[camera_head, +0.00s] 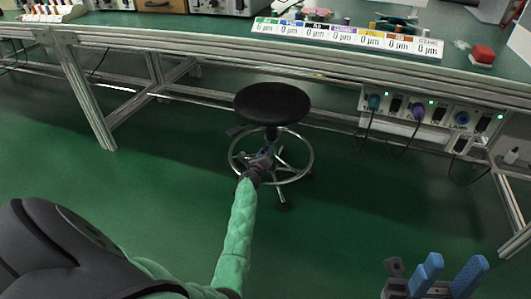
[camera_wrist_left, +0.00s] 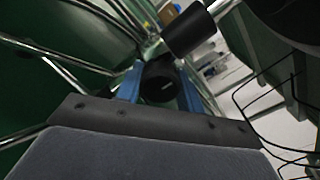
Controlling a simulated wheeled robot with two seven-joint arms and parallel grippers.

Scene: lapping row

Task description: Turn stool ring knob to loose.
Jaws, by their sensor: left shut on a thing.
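The stool (camera_head: 272,103) has a round black seat and stands on the green floor in front of the bench. Its chrome foot ring (camera_head: 310,165) circles the lower column. My left gripper (camera_head: 266,158) reaches in at the ring's near left side, below the seat. In the left wrist view, a black round knob (camera_wrist_left: 159,82) sits between the two blue fingers of my left gripper (camera_wrist_left: 158,88), which is shut on it. The knob is hidden by the gripper in the head view, and its turn position cannot be told. My right gripper (camera_head: 449,274) is open and empty at the bottom right.
The workbench (camera_head: 200,38) with metal legs runs behind the stool. Labelled trays (camera_head: 345,36) and a red button (camera_head: 482,54) are on it. Sockets with plugs and hanging cables (camera_head: 418,112) are below its right part. The floor (camera_head: 160,200) around the stool is clear.

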